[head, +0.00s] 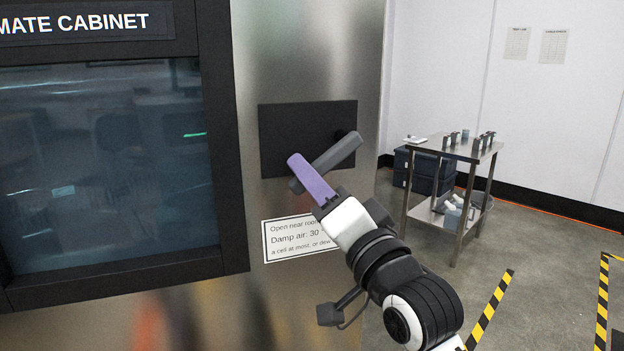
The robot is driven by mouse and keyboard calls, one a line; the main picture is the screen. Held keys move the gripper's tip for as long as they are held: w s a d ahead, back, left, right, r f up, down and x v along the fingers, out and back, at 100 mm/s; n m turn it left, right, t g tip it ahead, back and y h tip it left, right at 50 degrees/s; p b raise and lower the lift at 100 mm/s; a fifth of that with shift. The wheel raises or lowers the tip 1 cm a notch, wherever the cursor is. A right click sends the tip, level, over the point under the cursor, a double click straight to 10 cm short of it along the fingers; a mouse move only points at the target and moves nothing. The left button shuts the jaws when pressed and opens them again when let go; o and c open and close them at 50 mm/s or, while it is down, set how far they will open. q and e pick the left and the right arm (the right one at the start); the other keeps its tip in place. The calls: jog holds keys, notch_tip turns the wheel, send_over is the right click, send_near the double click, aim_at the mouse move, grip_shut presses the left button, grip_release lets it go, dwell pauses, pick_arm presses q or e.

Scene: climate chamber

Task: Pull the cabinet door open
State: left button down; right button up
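The climate cabinet (300,60) has a brushed steel front with a dark-framed window (110,160) at the left. A dark grey lever handle (337,153) sticks out from a black plate (285,125) and slants down to the left. No open gap shows at the door in this view. My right gripper (310,178) is at the lever, with a purple finger crossing in front of it near its free end. The other finger is hidden, so I cannot tell whether the gripper is closed on the lever. My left gripper is not in view.
A white label (292,238) is below the handle plate, partly covered by my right arm. A steel trolley (455,150) with small items stands to the right, beside dark bins (425,170). Open floor with yellow-black tape (490,310) lies at lower right.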

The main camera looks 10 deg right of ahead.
jog(key=shift+s, duration=0.15)
jog(key=b+v, duration=0.1)
jog(key=v, duration=0.9)
